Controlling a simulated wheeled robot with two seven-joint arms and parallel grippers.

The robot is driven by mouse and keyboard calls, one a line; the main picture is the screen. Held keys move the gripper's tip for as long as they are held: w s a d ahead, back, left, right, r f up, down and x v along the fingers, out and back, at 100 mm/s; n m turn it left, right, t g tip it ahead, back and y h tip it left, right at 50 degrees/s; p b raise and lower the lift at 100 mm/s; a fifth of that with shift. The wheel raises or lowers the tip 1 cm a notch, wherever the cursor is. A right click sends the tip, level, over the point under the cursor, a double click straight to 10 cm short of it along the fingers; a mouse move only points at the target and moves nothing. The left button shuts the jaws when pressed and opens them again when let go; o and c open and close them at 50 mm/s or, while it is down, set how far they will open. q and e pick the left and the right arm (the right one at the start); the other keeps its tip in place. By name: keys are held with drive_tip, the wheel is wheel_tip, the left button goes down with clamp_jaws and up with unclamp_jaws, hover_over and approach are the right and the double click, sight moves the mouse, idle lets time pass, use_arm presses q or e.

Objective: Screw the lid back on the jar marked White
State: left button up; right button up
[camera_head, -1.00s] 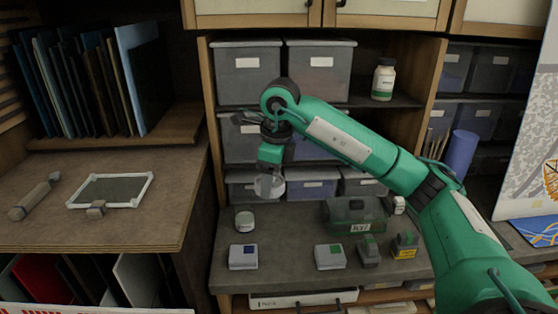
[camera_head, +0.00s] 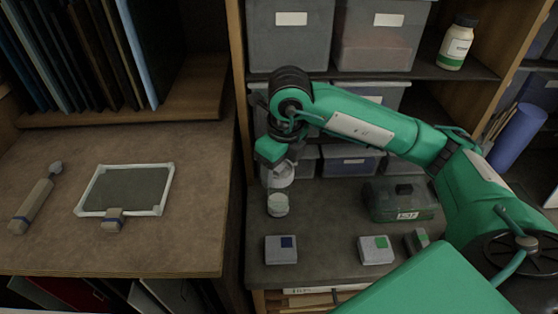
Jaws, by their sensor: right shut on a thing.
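My right gripper (camera_head: 279,166) is shut on a pale round thing, likely the lid (camera_head: 279,177), above the grey shelf counter. The gripper body hides part of it. A small pale jar (camera_head: 278,204) stands on the counter just below the held thing. Any marking on the jar is too small to read. A narrow gap seems to show between the two, but I cannot tell whether they touch. My left gripper is not in view.
A box with a blue square (camera_head: 281,250) and one with a green square (camera_head: 376,250) lie in front. A green toolbox (camera_head: 401,201) stands to the right. Grey bins (camera_head: 290,40) fill the shelves behind. A wooden bench (camera_head: 120,245) with a framed panel is at left.

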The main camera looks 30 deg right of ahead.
drive_tip(key=n, duration=0.4)
drive_tip(key=shift+w+f, duration=0.1)
drive_tip(key=shift+f, duration=0.1)
drive_tip(key=n, duration=0.2)
drive_tip(key=n+p, duration=0.1)
drive_tip(key=n, duration=0.2)
drive_tip(key=shift+f+n+g+y, duration=0.2)
drive_tip(key=shift+n+g+y, duration=0.1)
drive_tip(key=shift+g+y, duration=0.1)
drive_tip(key=n+p, duration=0.1)
drive_tip(key=n, duration=0.4)
drive_tip(key=shift+f+g+p, duration=0.2)
drive_tip(key=shift+g+p, duration=0.1)
drive_tip(key=shift+p, duration=0.1)
drive_tip(key=n+p, duration=0.1)
drive_tip(key=n, duration=0.4)
drive_tip(key=shift+w+f+g+p, duration=0.1)
drive_tip(key=shift+f+g+p, duration=0.1)
drive_tip(key=shift+g+p, duration=0.15)
drive_tip(key=shift+f+n, duration=0.35)
drive_tip(key=shift+n, duration=0.15)
wheel_tip(320, 180, down, 3)
drive_tip(key=b, duration=0.4)
drive_tip(key=shift+r, duration=0.1)
drive_tip(key=shift+b, duration=1.25)
drive_tip(key=shift+f+b, duration=0.95)
drive_tip(key=shift+b, duration=0.95)
idle(0.3)
